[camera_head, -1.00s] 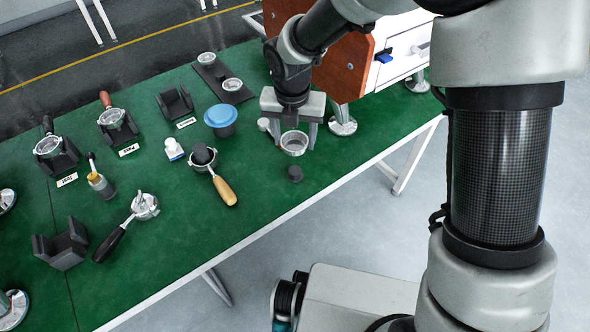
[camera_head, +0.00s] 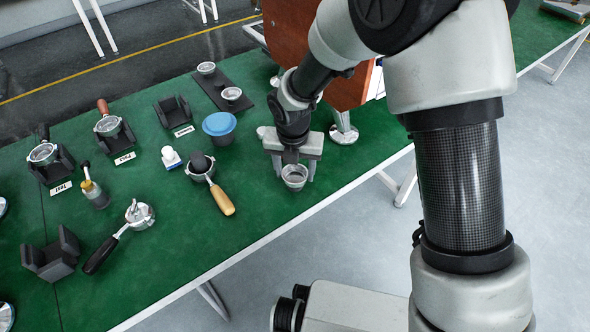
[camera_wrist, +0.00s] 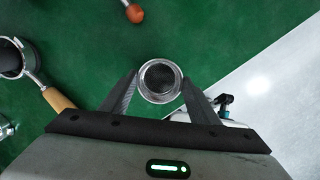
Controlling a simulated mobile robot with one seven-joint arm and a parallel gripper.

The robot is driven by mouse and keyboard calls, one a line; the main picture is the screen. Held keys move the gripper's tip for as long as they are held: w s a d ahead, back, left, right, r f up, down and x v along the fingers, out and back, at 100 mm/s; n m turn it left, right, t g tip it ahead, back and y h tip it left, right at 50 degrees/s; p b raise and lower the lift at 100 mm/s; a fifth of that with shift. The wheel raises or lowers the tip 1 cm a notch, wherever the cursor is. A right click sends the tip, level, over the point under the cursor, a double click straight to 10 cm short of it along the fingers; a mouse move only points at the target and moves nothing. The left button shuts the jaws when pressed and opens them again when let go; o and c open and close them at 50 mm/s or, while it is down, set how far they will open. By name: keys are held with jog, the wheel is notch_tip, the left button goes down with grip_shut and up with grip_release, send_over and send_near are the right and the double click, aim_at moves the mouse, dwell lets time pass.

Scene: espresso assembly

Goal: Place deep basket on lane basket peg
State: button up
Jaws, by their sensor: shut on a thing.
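The deep basket is a round metal cup (camera_head: 294,178) near the table's front edge, below my gripper (camera_head: 294,166). In the wrist view my gripper (camera_wrist: 160,83) has one finger on each side of the basket (camera_wrist: 160,65), shut on it. The basket is upright, and its inside looks dark. The lane basket peg, a small dark cylinder seen in the earlier view, is hidden now, apparently beneath or behind the basket. I cannot tell whether the basket is seated on it or just above it.
A portafilter with a wooden handle (camera_head: 222,203) lies left of my gripper. A blue-lidded container (camera_head: 219,127) stands behind it. A dark tray (camera_head: 212,84) with two metal baskets is farther back. A red-brown machine (camera_head: 290,35) stands behind my arm. The green table (camera_head: 200,240) is clear in front.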

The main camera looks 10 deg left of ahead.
jog(key=o, duration=1)
notch_tip(320, 180, up, 12)
jog(key=s+p, duration=0.2)
jog(key=p, duration=0.2)
jog(key=s+d+r+m+t, duration=0.2)
jog(key=d+r+m, duration=1.1)
jog(key=d+m, duration=0.2)
jog(key=s+d+r+m, duration=0.2)
jog(key=s+d+m, duration=0.2)
jog(key=m, duration=0.3)
jog(key=s+d+r+m+t, duration=0.1)
jog(key=s+d+r+m, duration=0.1)
jog(key=s+d+m, duration=0.2)
jog(key=s+d+r+m, duration=0.3)
jog(key=s+d+m, duration=0.1)
jog(key=m, duration=0.7)
jog(key=shift+s+d+t, duration=0.1)
jog(key=shift+s+t, duration=0.3)
jog(key=shift+s, duration=0.15)
